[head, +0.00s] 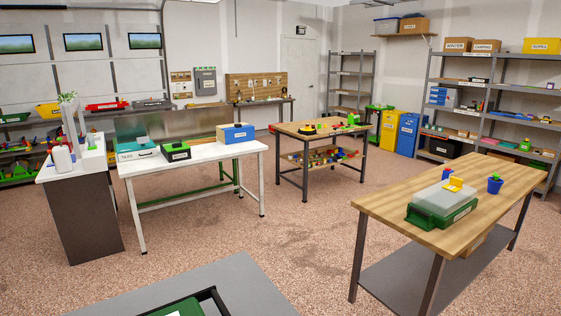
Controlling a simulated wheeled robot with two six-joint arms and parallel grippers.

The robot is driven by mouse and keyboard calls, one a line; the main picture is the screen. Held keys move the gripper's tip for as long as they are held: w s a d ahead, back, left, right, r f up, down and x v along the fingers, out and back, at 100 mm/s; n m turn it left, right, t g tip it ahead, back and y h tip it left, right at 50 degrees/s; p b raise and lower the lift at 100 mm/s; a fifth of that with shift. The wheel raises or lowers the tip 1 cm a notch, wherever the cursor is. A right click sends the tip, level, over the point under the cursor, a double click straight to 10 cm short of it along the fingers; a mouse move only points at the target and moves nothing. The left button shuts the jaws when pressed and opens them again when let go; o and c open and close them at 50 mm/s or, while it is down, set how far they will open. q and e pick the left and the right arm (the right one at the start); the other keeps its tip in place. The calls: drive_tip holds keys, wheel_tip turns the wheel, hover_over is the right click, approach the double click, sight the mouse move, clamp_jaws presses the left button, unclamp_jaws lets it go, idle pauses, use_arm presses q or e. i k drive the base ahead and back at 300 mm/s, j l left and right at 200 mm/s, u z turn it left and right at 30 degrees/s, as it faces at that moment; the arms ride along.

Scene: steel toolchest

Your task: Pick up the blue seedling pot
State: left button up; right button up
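A small blue pot (495,186) with a green plant in it stands upright on the wood-topped table (478,221) at the right. It is near the table's far right part. A green case with a translucent lid (443,203) lies to its left on the same table. A small yellow and blue object (455,184) sits between them, by the case. Neither of my grippers shows in the head view.
A second wooden table (320,131) stands mid-room, and a white table (193,157) with cases stands at left. Shelves (484,110) line the right wall. Speckled floor (290,240) is open between the tables.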

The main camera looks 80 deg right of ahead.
sight(494, 183)
drive_tip(key=z, duration=4.05)
drive_tip(key=u, duration=2.1)
drive_tip(key=i+l, duration=0.1)
drive_tip(key=l, duration=1.05)
drive_tip(key=i+l, duration=0.15)
drive_tip(key=l, duration=0.95)
drive_tip(key=i+l, duration=0.15)
drive_tip(key=l, duration=0.45)
drive_tip(key=i+l+z, duration=0.1)
drive_tip(key=l, duration=0.45)
